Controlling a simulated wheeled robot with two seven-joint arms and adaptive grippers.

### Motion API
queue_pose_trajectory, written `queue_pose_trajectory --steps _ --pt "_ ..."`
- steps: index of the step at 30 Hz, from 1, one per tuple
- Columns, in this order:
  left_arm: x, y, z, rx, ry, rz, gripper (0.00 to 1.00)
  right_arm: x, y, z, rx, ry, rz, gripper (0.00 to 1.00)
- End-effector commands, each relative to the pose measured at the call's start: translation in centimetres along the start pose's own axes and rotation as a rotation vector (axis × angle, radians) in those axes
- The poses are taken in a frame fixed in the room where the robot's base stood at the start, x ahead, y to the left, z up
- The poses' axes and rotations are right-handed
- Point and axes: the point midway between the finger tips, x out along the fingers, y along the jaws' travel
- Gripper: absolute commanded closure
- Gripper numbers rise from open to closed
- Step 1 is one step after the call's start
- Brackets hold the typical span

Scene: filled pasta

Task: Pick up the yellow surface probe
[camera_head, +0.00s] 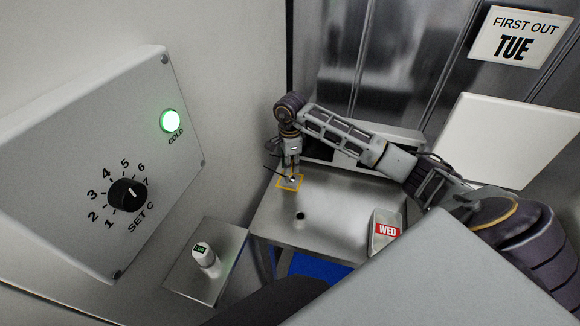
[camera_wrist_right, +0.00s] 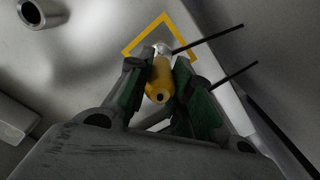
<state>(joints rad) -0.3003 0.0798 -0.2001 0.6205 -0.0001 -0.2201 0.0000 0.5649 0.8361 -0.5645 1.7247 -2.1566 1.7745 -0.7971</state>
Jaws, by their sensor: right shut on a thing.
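The yellow surface probe (camera_wrist_right: 159,82) shows in the right wrist view, held between the green-padded fingers of my right gripper (camera_wrist_right: 162,92). Its pale tip end is over the area inside a yellow square outline (camera_wrist_right: 133,43). I cannot tell whether the tip touches the surface. In the head view my right gripper (camera_head: 291,174) points down at the yellow square (camera_head: 282,186) on the steel table (camera_head: 335,205); the probe is mostly hidden there. Two thin black rods (camera_wrist_right: 208,39) show beside the fingers. My left gripper is not in view.
A container with a red WED label (camera_head: 386,231) stands at the table's right. A dark round fitting (camera_head: 300,216) is mid-table. A small white device (camera_head: 203,255) stands on a lower steel shelf (camera_head: 222,238). A control box (camera_head: 90,150) with dial and green lamp is at left.

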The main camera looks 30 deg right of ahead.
Motion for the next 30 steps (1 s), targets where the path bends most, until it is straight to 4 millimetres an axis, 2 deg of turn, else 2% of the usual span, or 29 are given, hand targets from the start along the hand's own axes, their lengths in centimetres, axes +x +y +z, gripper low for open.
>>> queue_pose_trajectory --steps 8,21,30 --pt "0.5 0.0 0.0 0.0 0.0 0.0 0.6 -1.8 -0.1 0.0 0.001 0.0 -0.003 1.0" --pt "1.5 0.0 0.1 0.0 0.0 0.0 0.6 -7.1 -0.1 0.0 0.0 0.0 -0.003 1.0" --pt "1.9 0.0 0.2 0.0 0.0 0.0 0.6 -9.4 0.0 0.0 0.0 0.0 -0.001 1.0"
